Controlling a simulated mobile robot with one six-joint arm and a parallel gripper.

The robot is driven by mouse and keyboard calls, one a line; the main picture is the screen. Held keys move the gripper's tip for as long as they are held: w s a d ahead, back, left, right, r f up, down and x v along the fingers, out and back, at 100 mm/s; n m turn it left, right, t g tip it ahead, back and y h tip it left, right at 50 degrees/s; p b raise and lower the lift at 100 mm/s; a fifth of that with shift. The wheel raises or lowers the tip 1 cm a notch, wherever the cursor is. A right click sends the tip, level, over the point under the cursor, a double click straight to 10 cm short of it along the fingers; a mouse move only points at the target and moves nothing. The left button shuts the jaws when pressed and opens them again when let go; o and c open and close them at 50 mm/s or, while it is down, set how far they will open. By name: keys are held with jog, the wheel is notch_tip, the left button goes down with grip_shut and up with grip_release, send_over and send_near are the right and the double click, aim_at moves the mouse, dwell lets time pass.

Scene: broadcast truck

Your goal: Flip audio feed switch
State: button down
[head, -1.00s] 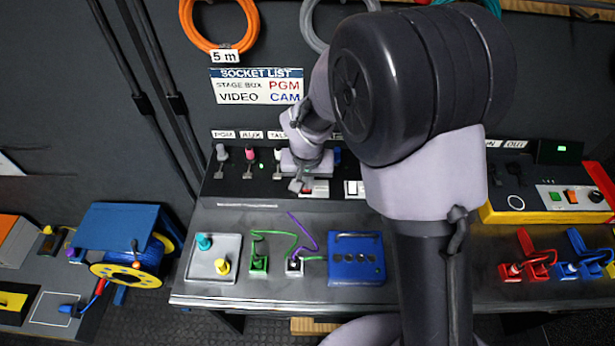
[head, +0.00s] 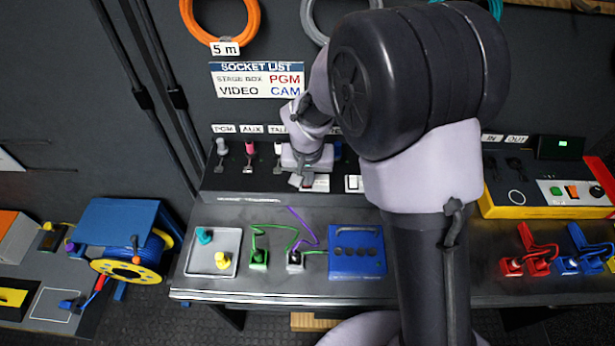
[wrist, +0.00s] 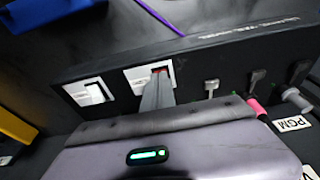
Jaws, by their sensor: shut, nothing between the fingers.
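A white-framed rocker switch (wrist: 138,80) with a red patch sits on the front of the black panel in the wrist view. My gripper (wrist: 160,78) is shut, with its fingertips right at this switch and covering part of it; contact cannot be told for sure. In the head view the same switch (head: 320,183) shows just right of my gripper (head: 296,181). A second white-framed switch (wrist: 90,92) is beside it, clear of my gripper; it also shows in the head view (head: 353,183). No readable label tells which one is the audio feed switch.
Plugs labelled PGM (head: 222,147) and AUX (head: 250,148) stand on the panel top left of my gripper. Below lie a grey tray (head: 192,270), green and purple cables, and a blue box (head: 357,262). My arm hides the middle right.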

jog(key=shift+w+r, duration=0.15)
jog(key=shift+w, duration=0.45)
jog(key=r+p, duration=0.1)
jog(key=r, duration=0.1)
jog(key=r+p, duration=0.3)
jog(key=shift+w+d+r, duration=0.1)
jog(key=shift+w+r, duration=0.25)
jog(key=p+v, duration=0.2)
jog(key=v, duration=0.6)
jog(key=shift+s, duration=0.3)
jog(key=shift+r, duration=0.15)
jog(key=w+m+g+p, duration=0.1)
jog(key=m, duration=0.5)
jog(key=w+m+g+p, duration=0.1)
jog(key=m, duration=0.5)
jog(key=w+m+g+p, duration=0.1)
jog(key=m+g, duration=0.1)
jog(key=m, duration=0.4)
jog(key=shift+w, duration=0.35)
